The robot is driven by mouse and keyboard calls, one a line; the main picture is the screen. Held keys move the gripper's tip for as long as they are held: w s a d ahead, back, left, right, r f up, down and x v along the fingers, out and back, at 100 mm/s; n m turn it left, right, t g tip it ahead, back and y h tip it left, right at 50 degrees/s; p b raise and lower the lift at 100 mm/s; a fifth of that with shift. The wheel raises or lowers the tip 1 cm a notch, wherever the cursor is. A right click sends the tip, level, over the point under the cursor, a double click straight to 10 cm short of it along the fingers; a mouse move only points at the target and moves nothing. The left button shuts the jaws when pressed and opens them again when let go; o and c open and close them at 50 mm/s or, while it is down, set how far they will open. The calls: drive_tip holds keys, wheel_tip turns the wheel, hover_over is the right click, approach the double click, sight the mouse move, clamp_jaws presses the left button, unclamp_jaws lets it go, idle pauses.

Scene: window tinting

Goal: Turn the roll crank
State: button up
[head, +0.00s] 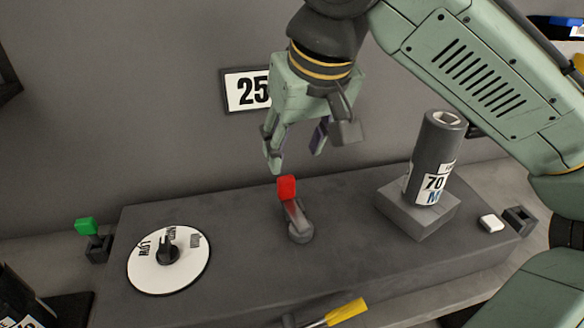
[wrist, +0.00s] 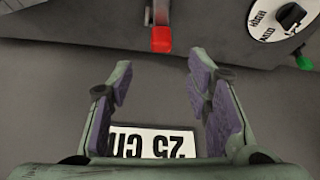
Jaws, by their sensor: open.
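The roll crank is a grey lever (head: 297,221) with a red knob (head: 287,188), standing on top of a dark grey bench block (head: 250,280). The red knob also shows at the top middle of the wrist view (wrist: 162,40). My gripper (head: 298,155) is open and empty, above and just behind the knob in the head view. In the wrist view the purple-padded fingers (wrist: 160,85) are spread, and the knob lies beyond their tips, between their lines. I see no contact with the knob.
A white dial (head: 150,273) with a black knob sits left of the crank, with a green-topped switch (head: 86,226) farther left. A roll marked 70 (head: 435,160) stands on a block at right. A yellow-handled tool (head: 346,312) lies in front. A 25 sign (head: 238,90) hangs behind.

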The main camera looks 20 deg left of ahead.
sight(286, 178)
drive_tip(key=x, duration=0.9)
drive_tip(key=shift+a+f+p, duration=0.15)
drive_tip(key=shift+f+p, duration=0.25)
drive_tip(key=shift+c, duration=0.5)
clamp_jaws()
